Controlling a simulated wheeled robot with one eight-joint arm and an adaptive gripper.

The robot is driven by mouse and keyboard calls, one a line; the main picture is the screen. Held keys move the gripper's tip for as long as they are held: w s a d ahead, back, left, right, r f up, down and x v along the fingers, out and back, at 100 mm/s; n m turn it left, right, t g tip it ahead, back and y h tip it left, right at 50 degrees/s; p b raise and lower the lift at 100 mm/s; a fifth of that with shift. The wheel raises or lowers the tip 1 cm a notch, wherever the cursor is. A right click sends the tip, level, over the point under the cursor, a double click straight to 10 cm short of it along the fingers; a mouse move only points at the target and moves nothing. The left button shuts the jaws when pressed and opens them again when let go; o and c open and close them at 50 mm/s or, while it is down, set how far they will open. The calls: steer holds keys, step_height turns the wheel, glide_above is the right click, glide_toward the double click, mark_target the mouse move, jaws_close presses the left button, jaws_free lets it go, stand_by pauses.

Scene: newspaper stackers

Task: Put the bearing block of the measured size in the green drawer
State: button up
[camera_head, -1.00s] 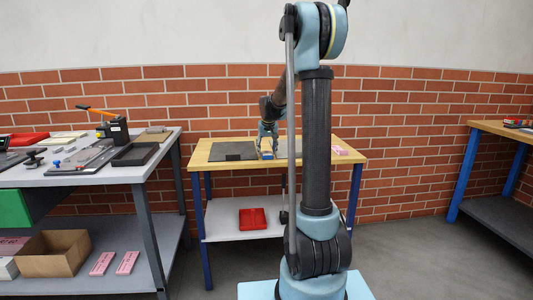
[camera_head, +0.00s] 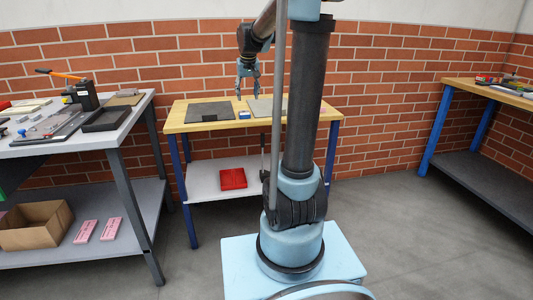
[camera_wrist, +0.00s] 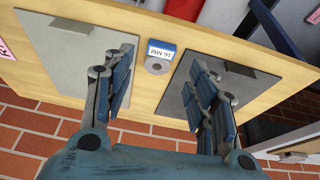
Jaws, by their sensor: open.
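A small blue block (camera_head: 244,114) lies on the wooden table (camera_head: 177,118) between two grey plates. In the wrist view this blue block (camera_wrist: 161,49) bears a white label that seems to read "16 MM", with a grey round bored part at its near end. I cannot tell if that part is separate. My gripper (camera_head: 248,95) hangs above the table behind the blue block, fingers apart and empty; its fingers (camera_wrist: 166,85) also show in the wrist view on either side of the block. Only a sliver of the green drawer (camera_head: 2,194) shows at the left edge.
Grey plates lie left (camera_head: 208,112) and right (camera_head: 262,107) of the block. A red tray (camera_head: 232,179) sits on the lower shelf. The left bench holds an orange-handled press (camera_head: 85,94) and a dark tray (camera_head: 107,119); a cardboard box (camera_head: 36,225) is below.

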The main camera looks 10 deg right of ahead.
steer(key=s+d+f+g, duration=0.1)
steer(key=s+f, duration=0.2)
steer(key=s, duration=0.8)
steer(key=s+d+f, duration=0.1)
steer(key=s+f, duration=0.2)
steer(key=s, duration=0.8)
steer(key=s+d+f+g, duration=0.1)
steer(key=s+f, duration=1.1)
steer(key=s, duration=0.5)
steer(key=shift+s+f, duration=0.15)
steer(key=shift+s, duration=0.05)
steer(key=c, duration=0.4)
steer(key=shift+c, duration=0.2)
